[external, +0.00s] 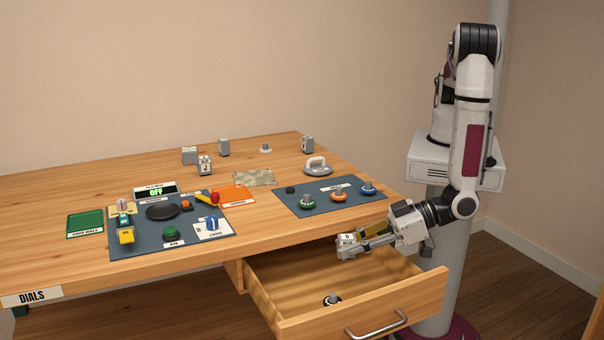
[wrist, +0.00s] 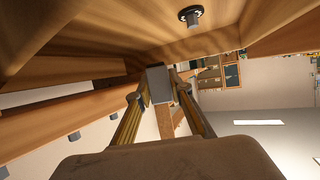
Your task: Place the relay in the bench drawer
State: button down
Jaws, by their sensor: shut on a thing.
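The relay (external: 347,242), a small grey and white block with a printed label, is held between the fingertips of my gripper (external: 357,247). It also shows in the wrist view (wrist: 159,84), between the two fingers of my gripper (wrist: 156,87). The bench drawer (external: 376,312) is pulled open below the right end of the table. My gripper is shut on the relay and reaches in from the right. In the external view the relay appears over the drawer's back part, near the table edge. Its exact height above the drawer floor is hard to tell.
A small dark-based part with a grey post (external: 332,299) lies on the drawer floor. Several similar blocks, such as one labelled block (external: 205,166), stand on the table. A dial panel (external: 305,190) and a control panel (external: 140,236) lie nearer. Much of the drawer floor is bare.

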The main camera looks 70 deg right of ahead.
jog(key=shift+f, duration=0.1)
jog(key=shift+f, duration=2)
jog(key=shift+f, duration=0.6)
jog(key=c, duration=1.8)
grip_release()
jog(key=shift+r, duration=0.2)
jog(key=shift+r, duration=0.4)
jog(key=shift+v, duration=6)
